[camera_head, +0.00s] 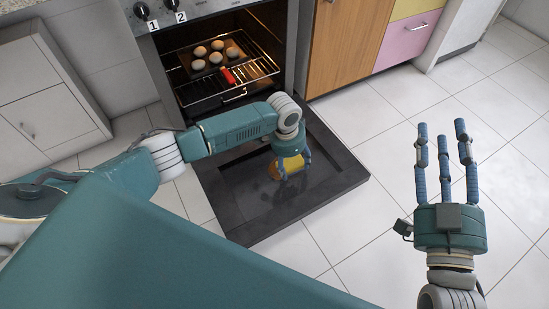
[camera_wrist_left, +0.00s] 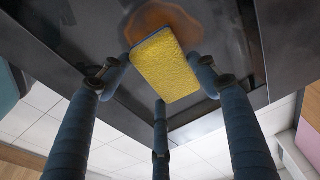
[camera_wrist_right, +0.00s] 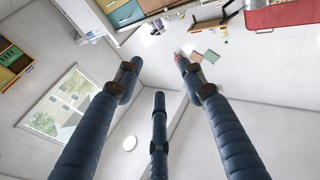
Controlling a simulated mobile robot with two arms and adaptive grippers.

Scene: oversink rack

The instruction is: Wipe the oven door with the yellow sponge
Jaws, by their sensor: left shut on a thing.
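The oven door (camera_head: 325,188) is folded down flat, its dark inner face upward, in the head view. My left gripper (camera_head: 291,172) is over the middle of the door, shut on the yellow sponge (camera_head: 292,163). In the left wrist view the sponge (camera_wrist_left: 166,65) sits between the blue fingers, beside or over a brown-orange stain (camera_wrist_left: 165,18) on the door. I cannot tell whether the sponge touches the door. My right gripper (camera_head: 444,150) is open and empty, fingers pointing up, over the floor to the right.
The open oven holds a rack with a tray (camera_head: 212,58) of several round buns and a red-handled thing (camera_head: 228,76). A wooden cabinet (camera_head: 345,45) and a pink drawer (camera_head: 405,40) stand right of the oven. The tiled floor (camera_head: 390,130) to the right is clear.

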